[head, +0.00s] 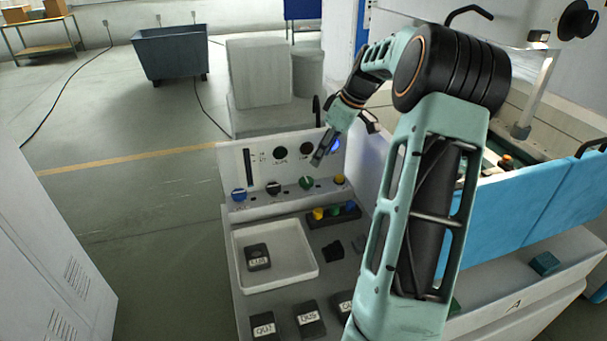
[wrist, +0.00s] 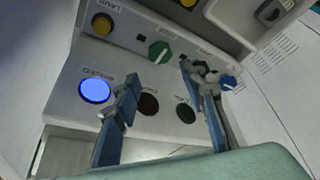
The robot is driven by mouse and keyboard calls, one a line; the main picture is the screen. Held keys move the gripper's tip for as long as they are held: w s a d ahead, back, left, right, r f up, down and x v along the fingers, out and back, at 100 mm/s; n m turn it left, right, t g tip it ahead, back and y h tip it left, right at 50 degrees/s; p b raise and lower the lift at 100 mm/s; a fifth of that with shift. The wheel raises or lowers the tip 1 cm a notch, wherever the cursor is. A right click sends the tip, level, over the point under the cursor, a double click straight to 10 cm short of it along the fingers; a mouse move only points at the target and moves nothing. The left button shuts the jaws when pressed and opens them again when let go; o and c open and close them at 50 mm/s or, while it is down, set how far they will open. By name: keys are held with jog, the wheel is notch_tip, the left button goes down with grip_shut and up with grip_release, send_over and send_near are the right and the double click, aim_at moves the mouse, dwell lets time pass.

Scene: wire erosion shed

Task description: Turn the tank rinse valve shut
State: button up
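The control panel (head: 255,207) has a row of blue (head: 238,195), black (head: 273,188) and green (head: 305,183) knobs and a yellow button (head: 339,180). I cannot read which knob is the tank rinse valve. My gripper (head: 318,158) is over the panel's back right, above the green knob. In the wrist view my gripper (wrist: 158,72) is open and empty. The green knob (wrist: 159,52) shows between and beyond its fingertips, apart from them. The blue knob (wrist: 228,82) is right of the right finger, which partly hides the panel there.
A lit blue lamp (wrist: 95,91) and two dark lamps (wrist: 148,104) (wrist: 186,112) sit on the panel. A white tray (head: 242,279) holds a dark labelled block (head: 257,257). More labelled blocks (head: 264,325) stand in front. A small rack (head: 332,217) with coloured pieces is behind them.

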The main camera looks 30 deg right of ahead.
aim_at(307, 180)
jog(key=p+x, duration=0.1)
jog(key=x, duration=0.9)
jog(key=shift+w+a+f+p, duration=0.1)
jog(key=shift+f+p, duration=0.15)
jog(key=shift+p, duration=0.05)
jog(key=c, duration=0.9)
